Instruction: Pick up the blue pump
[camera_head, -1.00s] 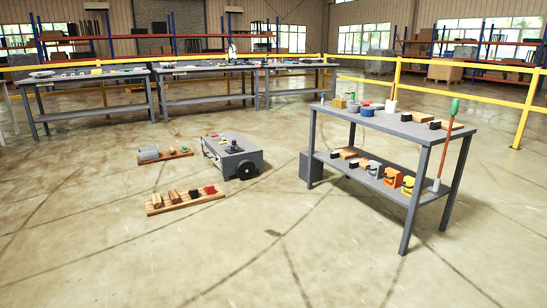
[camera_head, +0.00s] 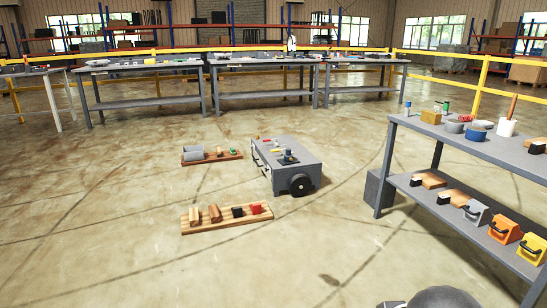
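I cannot make out for certain which thing is the blue pump. A small dark, bluish device (camera_head: 287,157) stands upright on the low grey cart (camera_head: 300,172) in the middle of the floor; it is too small to identify. On the workbench (camera_head: 508,152) at right stand a small blue-and-white upright item (camera_head: 407,108) and a round blue container (camera_head: 476,131). My gripper is not in view; only a rounded grey part of my own body shows at the bottom edge, right of centre.
Two low wooden boards with blocks, the nearer (camera_head: 226,222) and the farther (camera_head: 212,158), lie left of the cart. A dark grey box (camera_head: 379,190) stands by the workbench's leg. Long tables (camera_head: 262,62) line the back before a yellow rail. The floor in front is clear.

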